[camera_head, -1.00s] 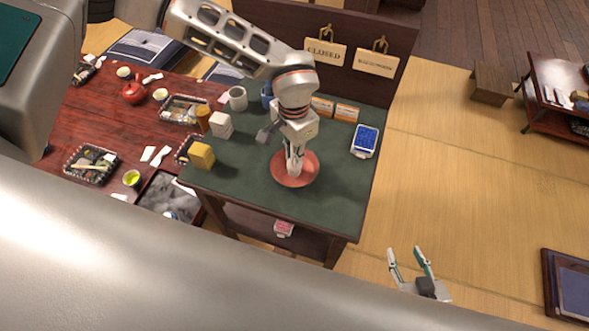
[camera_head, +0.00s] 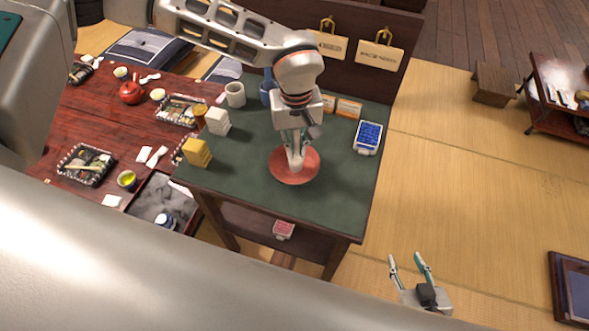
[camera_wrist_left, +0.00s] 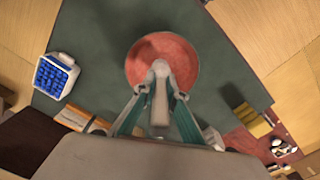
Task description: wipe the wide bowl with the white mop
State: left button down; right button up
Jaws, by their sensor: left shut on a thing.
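The wide bowl (camera_head: 311,171) is shallow and reddish and sits on the green-topped stand. In the left wrist view the bowl (camera_wrist_left: 183,52) is at top centre. My left gripper (camera_head: 294,142) points down over it, shut on the white mop (camera_wrist_left: 160,98). The mop (camera_head: 296,161) reaches down into the bowl; its lower end is partly hidden, so I cannot tell exactly how it touches. My right gripper (camera_head: 405,260) is at the lower right, away from the stand, fingers apart and empty.
On the stand (camera_head: 345,200) are a yellow block (camera_head: 197,152), a white block (camera_head: 217,121), a pale mug (camera_head: 235,95), a blue mug (camera_head: 266,92) and a blue-and-white item (camera_head: 368,137). A signboard stands behind. The stand's front right is clear. A red table (camera_head: 110,130) with food lies left.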

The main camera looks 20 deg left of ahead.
pick_arm(q)
jog(key=shift+n, duration=0.6)
jog(key=m+p, duration=0.1)
jog(key=m, duration=0.1)
jog(key=m+p, duration=0.1)
jog(key=m, duration=0.1)
jog(key=shift+a+r, duration=0.15)
jog(key=shift+r, duration=0.05)
jog(key=m+p, duration=0.2)
jog(key=m, duration=0.3)
jog(key=shift+a+p, duration=0.15)
jog(key=shift+p, duration=0.15)
jog(key=shift+m+p, duration=0.3)
jog(key=shift+m, duration=0.6)
jog(key=m, duration=0.3)
jog(key=shift+a+f, duration=0.15)
jog(key=shift+f, duration=0.05)
